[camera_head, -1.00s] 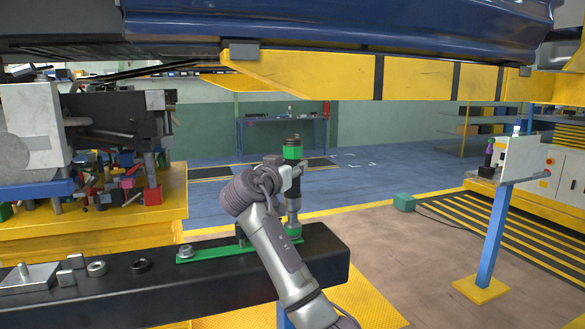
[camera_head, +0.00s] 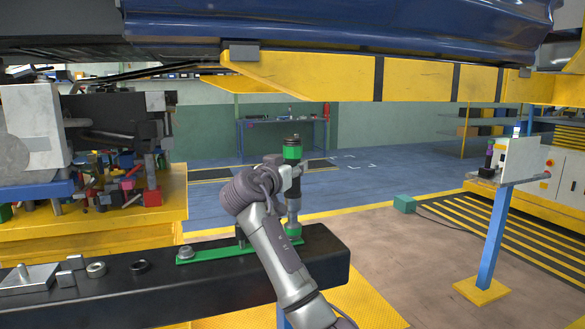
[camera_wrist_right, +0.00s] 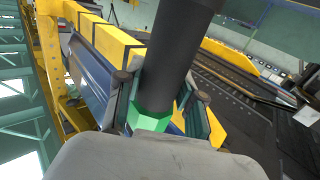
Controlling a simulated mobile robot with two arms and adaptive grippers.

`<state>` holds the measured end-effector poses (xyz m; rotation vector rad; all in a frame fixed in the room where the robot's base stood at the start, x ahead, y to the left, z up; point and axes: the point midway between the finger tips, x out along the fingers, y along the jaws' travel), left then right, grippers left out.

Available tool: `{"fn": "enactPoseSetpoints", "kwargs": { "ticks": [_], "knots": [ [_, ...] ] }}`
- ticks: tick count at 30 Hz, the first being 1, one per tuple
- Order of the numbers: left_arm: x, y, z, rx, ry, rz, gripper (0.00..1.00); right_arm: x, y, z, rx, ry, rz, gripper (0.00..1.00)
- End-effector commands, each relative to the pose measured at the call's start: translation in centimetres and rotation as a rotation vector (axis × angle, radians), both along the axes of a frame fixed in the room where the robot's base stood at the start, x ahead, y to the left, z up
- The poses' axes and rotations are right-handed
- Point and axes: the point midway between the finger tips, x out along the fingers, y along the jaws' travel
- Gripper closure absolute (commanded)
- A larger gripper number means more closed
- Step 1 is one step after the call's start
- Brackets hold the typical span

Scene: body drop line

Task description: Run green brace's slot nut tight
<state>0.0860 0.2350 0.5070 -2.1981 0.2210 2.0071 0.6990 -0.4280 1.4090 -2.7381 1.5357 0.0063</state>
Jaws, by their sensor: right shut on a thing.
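The green brace (camera_head: 215,255) lies flat along the black beam. A bolt with a nut (camera_head: 186,252) stands at its left end, and a stud (camera_head: 240,236) rises near its middle. My right gripper (camera_head: 291,178) is shut on an upright nutrunner with a green and black top (camera_head: 292,152). The tool's lower end (camera_head: 293,222) stands over the brace's right end; the nut beneath it is hidden. In the right wrist view the dark tool body (camera_wrist_right: 175,60) with a green part sits between the fingers. My left gripper is not in view.
The black beam (camera_head: 200,288) also bears a metal plate (camera_head: 28,278), small blocks, a steel ring (camera_head: 96,269) and a black ring (camera_head: 140,266). A yellow cart (camera_head: 130,225) with clutter stands at left. A blue car body hangs overhead. A control post (camera_head: 495,235) stands at right.

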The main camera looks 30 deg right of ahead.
Motion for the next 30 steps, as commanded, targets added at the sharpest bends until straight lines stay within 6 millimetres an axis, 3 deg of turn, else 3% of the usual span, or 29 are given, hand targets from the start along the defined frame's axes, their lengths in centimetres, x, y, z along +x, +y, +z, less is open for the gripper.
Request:
{"fn": "enactPoseSetpoints", "kwargs": {
  "ticks": [30],
  "knots": [
    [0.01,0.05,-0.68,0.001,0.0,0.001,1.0,-0.05,0.01,-0.19,-0.002,-0.004,0.0,1.0]
  ]
}}
